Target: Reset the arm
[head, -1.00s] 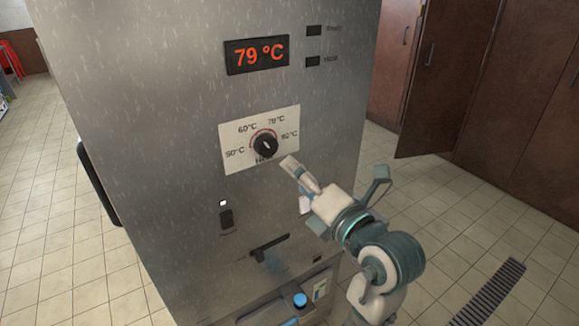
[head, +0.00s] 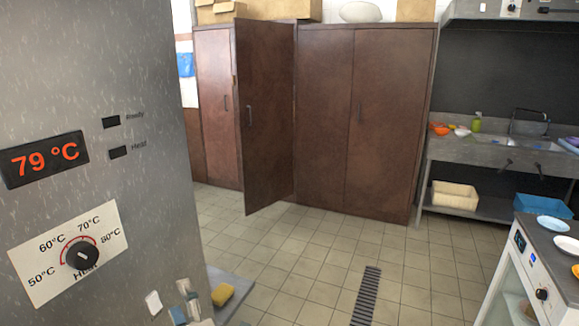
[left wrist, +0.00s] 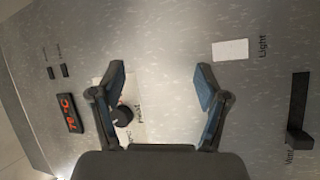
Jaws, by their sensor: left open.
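The red display (head: 45,159) reads 79 °C. My right gripper is not in view.
Brown cabinets (head: 352,120) stand at the back, one door (head: 266,115) swung open. A sink counter (head: 490,150) is at the right, and a white unit with plates (head: 525,265) at the lower right. A yellow sponge (head: 222,294) is near my gripper.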

